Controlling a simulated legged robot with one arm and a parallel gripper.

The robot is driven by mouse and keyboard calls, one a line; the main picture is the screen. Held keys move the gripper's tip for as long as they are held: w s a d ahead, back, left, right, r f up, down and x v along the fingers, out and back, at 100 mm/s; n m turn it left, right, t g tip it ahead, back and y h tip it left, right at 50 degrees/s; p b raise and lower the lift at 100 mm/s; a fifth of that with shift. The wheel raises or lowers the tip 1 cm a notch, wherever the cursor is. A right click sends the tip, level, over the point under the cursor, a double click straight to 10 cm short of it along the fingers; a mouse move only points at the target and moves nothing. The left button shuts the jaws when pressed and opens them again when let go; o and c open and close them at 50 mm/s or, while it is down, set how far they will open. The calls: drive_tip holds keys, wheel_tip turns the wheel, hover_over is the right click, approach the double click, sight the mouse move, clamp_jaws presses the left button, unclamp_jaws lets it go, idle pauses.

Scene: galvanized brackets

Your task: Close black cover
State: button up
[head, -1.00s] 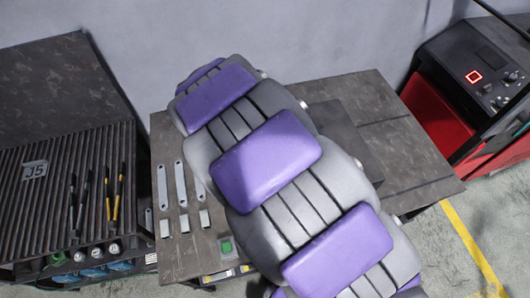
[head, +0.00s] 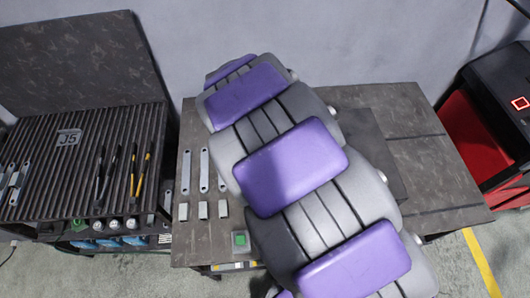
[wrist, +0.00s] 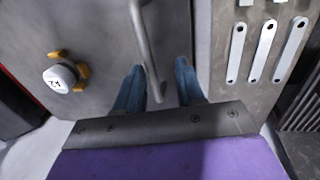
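A dark grey panel, which appears to be the black cover (wrist: 95,25), fills the left and middle of the wrist view. A curved grey bar handle (wrist: 146,45) stands over it. My gripper (wrist: 157,92) has two blue fingers spread apart, with the handle's lower end between them; I cannot tell whether either finger touches it. In the head view, the dark panel (head: 372,143) shows on the table to the right of my grey and purple arm, which hides much of it and my gripper. I cannot tell how far open the cover is.
A round white knob (wrist: 61,77) with yellow tabs sits left of the handle. Several flat metal brackets (head: 204,170) and a green button (head: 240,239) lie left of my arm on the table (head: 440,200). A ribbed rack (head: 45,165) stands left, a red machine (head: 475,140) right.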

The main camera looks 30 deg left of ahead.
drive_tip(key=shift+d+r, duration=0.1)
drive_tip(key=shift+d, duration=0.1)
drive_tip(key=shift+r, duration=0.25)
drive_tip(key=s+a+r, duration=0.1)
drive_tip(key=a+r, duration=0.2)
drive_tip(key=r, duration=1.3)
drive_tip(key=shift+s+r+p, duration=0.15)
drive_tip(key=shift+s+p, duration=0.15)
drive_tip(key=shift+s, duration=0.1)
drive_tip(key=shift+a, duration=0.1)
drive_tip(key=d+f+m+g+b, duration=0.25)
drive_tip(key=d+m+b, duration=0.2)
drive_tip(key=d, duration=2.15)
drive_tip(key=s+d+f+m+y+b, duration=0.1)
drive_tip(key=s+d+f, duration=0.4)
drive_tip(key=s+d, duration=0.1)
drive_tip(key=s+d+f+m+b, duration=0.1)
drive_tip(key=s+d+f, duration=0.3)
drive_tip(key=s, duration=0.5)
drive_tip(key=shift+s+d+f+m+y+b, duration=0.15)
drive_tip(key=shift+d+f+m+y+b, duration=0.25)
drive_tip(key=shift+d, duration=0.8)
